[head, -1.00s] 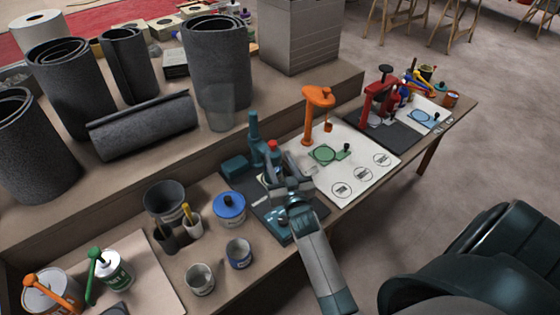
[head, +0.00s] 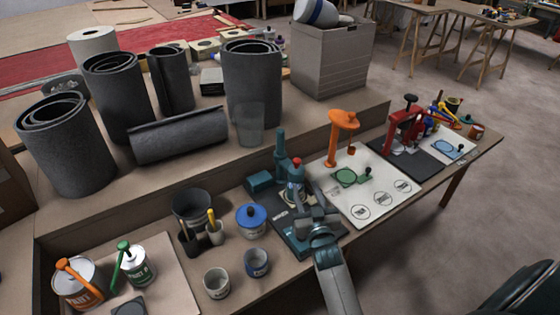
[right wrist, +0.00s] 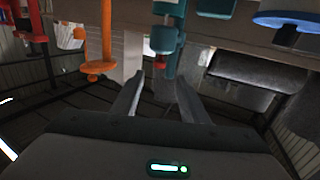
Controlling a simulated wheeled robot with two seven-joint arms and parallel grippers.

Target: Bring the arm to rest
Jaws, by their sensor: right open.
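My right arm reaches in from the bottom of the head view. Its gripper (head: 302,197) is over the dark pad beside a teal stand (head: 281,150) and a red-topped part (head: 296,168). In the right wrist view my right gripper (right wrist: 158,82) has its two fingers spread with nothing between them. The teal stand (right wrist: 165,38) shows beyond the fingertips; I cannot tell whether anything touches. My left gripper is in neither view.
An orange stand (head: 343,125) and white board (head: 384,205) are to the right, with a red press (head: 404,128) beyond. A blue-lidded tin (head: 250,221), open cups (head: 217,284) and paint cans (head: 79,284) are to the left.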

